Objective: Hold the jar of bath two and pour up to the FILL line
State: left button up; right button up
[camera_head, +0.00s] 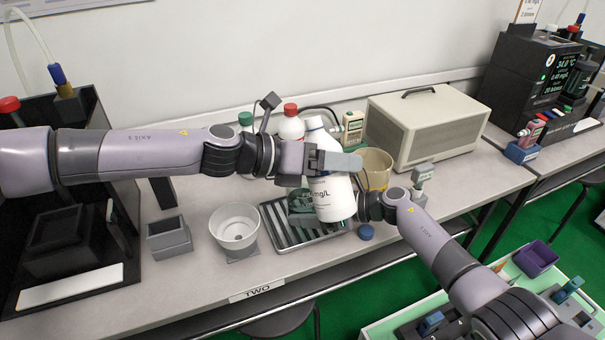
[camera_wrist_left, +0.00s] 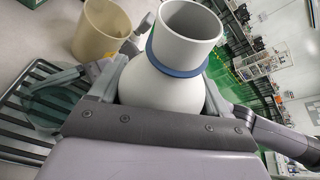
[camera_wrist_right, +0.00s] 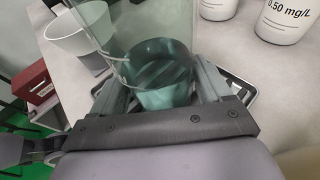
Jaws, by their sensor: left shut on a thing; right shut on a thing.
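A white bottle (camera_head: 331,195) with a partly hidden "mg/L" label is held over the drip rack (camera_head: 283,232), leaning slightly. My left gripper (camera_head: 338,163) is shut around it. In the left wrist view, the bottle's open mouth and blue collar (camera_wrist_left: 187,50) stand above my left gripper (camera_wrist_left: 160,88). A greenish see-through jar (camera_head: 301,203) is left of the bottle over the rack, partly hidden. In the right wrist view, my right gripper (camera_wrist_right: 158,92) is shut on the jar (camera_wrist_right: 155,65), whose lower part looks darker. I cannot make out a FILL line. No stream shows.
A beige beaker (camera_head: 376,165) stands behind my right wrist. A blue cap (camera_head: 366,232) lies near the front edge. Red-capped (camera_head: 291,125) and green-capped (camera_head: 245,120) bottles and a beige box (camera_head: 428,127) stand behind.

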pick_arm(q)
jog(key=shift+s+d+f+n+g+h, duration=0.2)
jog(key=shift+s+f+n+g+h, duration=0.1)
jog(key=shift+f+n, duration=0.35)
jog(key=shift+s+d+f+n+g+h, duration=0.15)
jog(key=shift+s+f+n+h, duration=0.15)
jog(key=shift+f+n, duration=0.35)
jog(key=shift+s+d+f+n+g+h, duration=0.2)
jog(key=shift+s+f+n+g+h, duration=0.15)
jog(key=shift+f, duration=0.45)
dwell(5.9)
